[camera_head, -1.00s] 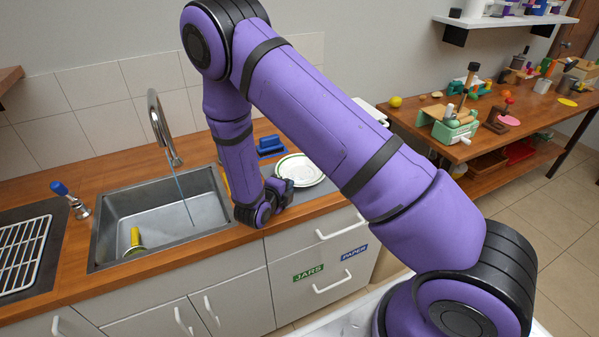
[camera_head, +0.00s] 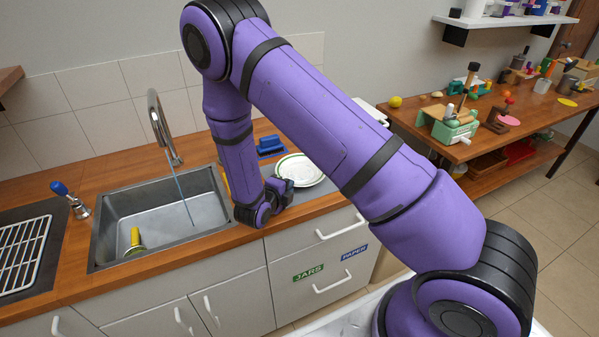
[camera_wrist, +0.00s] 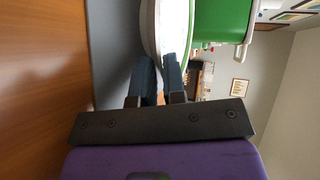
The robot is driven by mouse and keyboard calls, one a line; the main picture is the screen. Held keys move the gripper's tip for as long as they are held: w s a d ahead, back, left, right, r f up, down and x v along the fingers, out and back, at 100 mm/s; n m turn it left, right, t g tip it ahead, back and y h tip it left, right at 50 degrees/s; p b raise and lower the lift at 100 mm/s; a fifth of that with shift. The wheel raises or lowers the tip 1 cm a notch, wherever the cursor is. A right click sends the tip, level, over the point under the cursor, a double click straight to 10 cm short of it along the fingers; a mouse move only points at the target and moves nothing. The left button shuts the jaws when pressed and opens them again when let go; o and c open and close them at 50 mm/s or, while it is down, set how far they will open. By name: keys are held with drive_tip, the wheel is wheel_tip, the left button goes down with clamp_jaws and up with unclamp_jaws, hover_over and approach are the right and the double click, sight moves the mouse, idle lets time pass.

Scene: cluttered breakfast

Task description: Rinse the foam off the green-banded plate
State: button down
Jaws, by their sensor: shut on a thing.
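The green-banded plate (camera_head: 303,170) is white with a green ring and lies on a grey mat on the counter, right of the sink. The upper arm hides part of its right side. My gripper (camera_head: 285,188) is at the plate's near left edge. In the wrist view my gripper (camera_wrist: 163,70) has its blue fingers shut on the rim of the plate (camera_wrist: 150,28). I cannot make out foam on the plate. The tap (camera_head: 160,128) is running, and a thin blue stream of water (camera_head: 183,197) falls into the sink (camera_head: 160,207).
A yellow-handled tool (camera_head: 135,238) lies in the sink. A blue block-like thing (camera_head: 270,147) stands behind the plate. A wire rack (camera_head: 22,250) is left of the sink. A side table (camera_head: 480,145) with clutter stands at the right. A green shape (camera_wrist: 222,20) shows beyond the plate.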

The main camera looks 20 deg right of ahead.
drive_tip(key=shift+r, duration=0.15)
drive_tip(key=shift+r, duration=1.85)
drive_tip(key=shift+d, duration=0.1)
idle(1.2)
